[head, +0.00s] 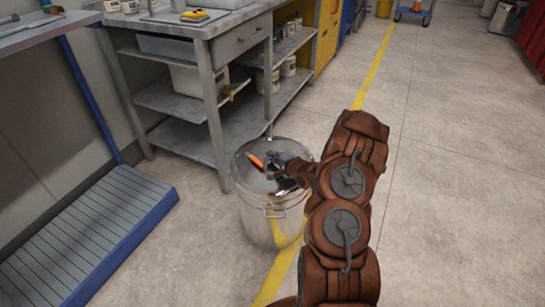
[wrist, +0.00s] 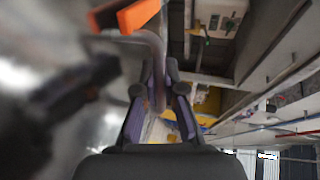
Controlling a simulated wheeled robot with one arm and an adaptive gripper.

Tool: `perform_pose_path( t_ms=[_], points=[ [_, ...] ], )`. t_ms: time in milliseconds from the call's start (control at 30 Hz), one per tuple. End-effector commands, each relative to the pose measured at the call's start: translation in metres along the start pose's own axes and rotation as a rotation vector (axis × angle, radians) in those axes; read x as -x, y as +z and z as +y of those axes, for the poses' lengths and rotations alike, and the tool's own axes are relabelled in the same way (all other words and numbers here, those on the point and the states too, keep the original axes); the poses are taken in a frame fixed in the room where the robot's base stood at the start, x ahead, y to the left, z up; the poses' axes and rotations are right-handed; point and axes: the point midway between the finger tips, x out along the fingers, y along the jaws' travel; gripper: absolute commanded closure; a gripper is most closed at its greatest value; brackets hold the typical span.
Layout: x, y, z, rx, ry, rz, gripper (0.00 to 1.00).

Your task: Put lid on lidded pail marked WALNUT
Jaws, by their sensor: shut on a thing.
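A shiny metal pail (head: 265,222) stands on the floor beside the workbench's front leg. No WALNUT marking can be read on it. A round metal lid (head: 247,173) lies over the pail's top; I cannot tell whether it is fully seated. The lid has a bent metal handle with an orange grip (head: 257,160), which also shows in the wrist view (wrist: 138,15). My gripper (head: 272,166) is at the top of the lid, its fingers (wrist: 154,85) shut on the handle's metal bar (wrist: 158,50). The gripper partly hides the lid in the head view.
A grey workbench (head: 183,98) with shelves holding bins and white tubs stands behind the pail. A blue-edged grey slatted platform (head: 75,240) lies on the left. A yellow line (head: 372,75) runs along the floor. The floor on the right is open.

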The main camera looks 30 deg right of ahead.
Motion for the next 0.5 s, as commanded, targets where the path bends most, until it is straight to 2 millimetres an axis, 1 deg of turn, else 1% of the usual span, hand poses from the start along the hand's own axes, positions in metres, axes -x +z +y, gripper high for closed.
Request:
perform_pose_path(
  t_ms=[500],
  points=[
    [-0.0023,-0.0003,0.0059,0.001,-0.001,0.000,1.00]
  ],
)
